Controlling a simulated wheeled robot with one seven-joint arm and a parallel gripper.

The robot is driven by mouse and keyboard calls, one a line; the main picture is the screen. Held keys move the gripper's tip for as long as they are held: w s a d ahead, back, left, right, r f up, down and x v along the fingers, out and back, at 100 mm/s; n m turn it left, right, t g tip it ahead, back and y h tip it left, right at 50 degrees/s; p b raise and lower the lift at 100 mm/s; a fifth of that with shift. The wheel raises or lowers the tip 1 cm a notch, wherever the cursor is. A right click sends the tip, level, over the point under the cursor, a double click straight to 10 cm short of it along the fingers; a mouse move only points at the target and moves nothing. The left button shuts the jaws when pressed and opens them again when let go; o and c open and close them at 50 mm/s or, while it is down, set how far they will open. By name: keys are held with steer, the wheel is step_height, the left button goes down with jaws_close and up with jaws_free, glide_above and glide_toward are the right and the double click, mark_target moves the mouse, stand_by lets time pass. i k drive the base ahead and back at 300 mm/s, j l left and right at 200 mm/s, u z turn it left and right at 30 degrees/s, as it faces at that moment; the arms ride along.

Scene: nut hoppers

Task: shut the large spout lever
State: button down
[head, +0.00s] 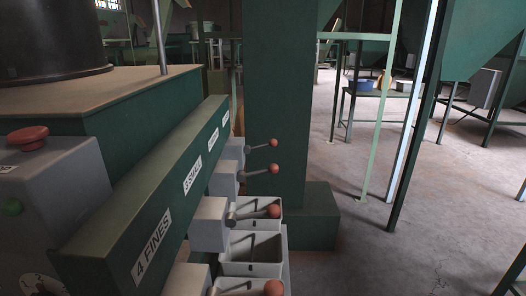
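A row of spout levers with orange-red knobs sticks out to the right from grey spout boxes under a green beam (130,200). The nearest label reads "4 FINES" (152,246) and the one beyond looks like "3 SMALL" (192,174). The two farther labels are too small to read, so I cannot confirm which lever is the large one. The farthest lever (258,146) and the second farthest lever (258,171) point right with knobs slightly raised. Two nearer levers (256,213) and (245,288) reach over bins. My gripper is not in view.
Pale open bins (252,270) stand below the nearer spouts. A thick green column (275,100) with a wide foot (319,218) stands just right of the farther levers. A grey control box (60,195) with a red button is at left. Concrete floor (400,240) is open at right.

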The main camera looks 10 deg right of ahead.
mark_target(273, 142)
steer(key=i+l+u, duration=0.1)
steer(key=l, duration=0.2)
steer(key=i+l, duration=0.1)
steer(key=l, duration=0.2)
steer(key=i+l+u, duration=0.25)
steer(key=i+l, duration=0.15)
steer(key=l, duration=0.25)
steer(key=i+l+u, duration=0.1)
steer(key=l, duration=0.25)
steer(key=i+l+u, duration=0.1)
steer(key=i+l, duration=0.15)
steer(key=i+l+u, duration=0.15)
steer(key=i+l, duration=0.1)
steer(key=i, duration=0.1)
